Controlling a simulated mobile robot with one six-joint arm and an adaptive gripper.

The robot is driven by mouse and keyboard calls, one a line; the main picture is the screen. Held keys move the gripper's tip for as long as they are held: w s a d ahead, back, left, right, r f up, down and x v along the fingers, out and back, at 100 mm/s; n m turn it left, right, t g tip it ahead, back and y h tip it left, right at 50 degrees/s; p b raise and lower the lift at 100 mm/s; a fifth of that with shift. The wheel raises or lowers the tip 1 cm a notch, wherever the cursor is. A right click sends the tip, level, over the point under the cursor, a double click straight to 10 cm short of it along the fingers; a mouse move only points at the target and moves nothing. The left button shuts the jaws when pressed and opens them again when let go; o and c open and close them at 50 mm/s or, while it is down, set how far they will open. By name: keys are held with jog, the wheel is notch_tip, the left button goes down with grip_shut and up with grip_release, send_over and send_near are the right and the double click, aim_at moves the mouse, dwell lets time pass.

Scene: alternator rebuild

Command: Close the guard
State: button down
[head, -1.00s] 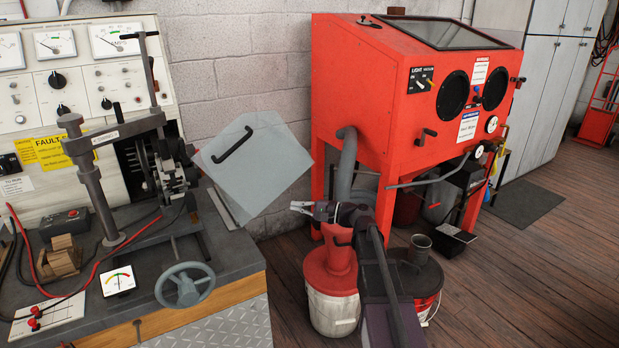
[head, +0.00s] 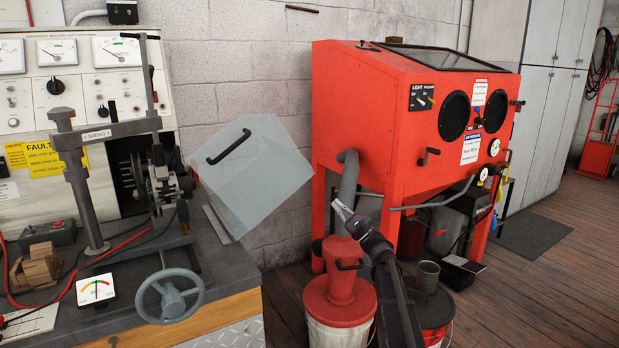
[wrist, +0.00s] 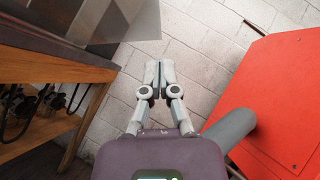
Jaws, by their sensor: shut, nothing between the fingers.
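The guard (head: 256,180) is a clear, greyish panel with a black handle (head: 229,147). It stands tilted outward at the right end of the test bench, beside the alternator (head: 165,188) in its clamp, which is uncovered. In the wrist view the guard (wrist: 95,20) shows at the top left as a see-through sheet. My gripper (head: 340,207) is shut and empty, right of and below the guard and apart from it. In the wrist view my gripper's fingertips (wrist: 152,68) are together, with the wall behind them.
The red blasting cabinet (head: 400,120) stands to the right, with its grey hose (head: 348,175) close behind my gripper. A red-lidded bucket (head: 339,300) stands below my arm. The bench's wooden edge (head: 235,302) is to the left. A handwheel (head: 169,297) sits at the bench front.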

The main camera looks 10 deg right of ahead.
aim_at(276, 139)
jog(key=shift+s+r+p+x, duration=0.35)
jog(key=shift+p+x, duration=1.2)
jog(key=shift+x, duration=0.6)
jog(key=shift+s+r+p+x, duration=0.25)
jog(key=shift+s+p+x, duration=0.15)
jog(key=shift+p+x, duration=1.5)
jog(key=shift+s+r+p+x, duration=0.35)
jog(key=shift+p+x, duration=0.9)
jog(key=shift+x, duration=1.1)
jog(key=shift+a+f, duration=0.1)
jog(key=shift+a, duration=0.1)
jog(key=s+a+r+n+g+p, duration=0.3)
jog(key=a+r+n+g+p, duration=0.4)
jog(key=a+r+n+p, duration=0.7)
jog(key=s+a+r+g+h+p, duration=0.1)
jog(key=s+a+p, duration=0.3)
jog(key=a+p, duration=0.4)
jog(key=shift+s+a+r+m+g+h+p, duration=0.3)
jog(key=shift+g+h+p, duration=0.45)
jog(key=shift+p, duration=1.8)
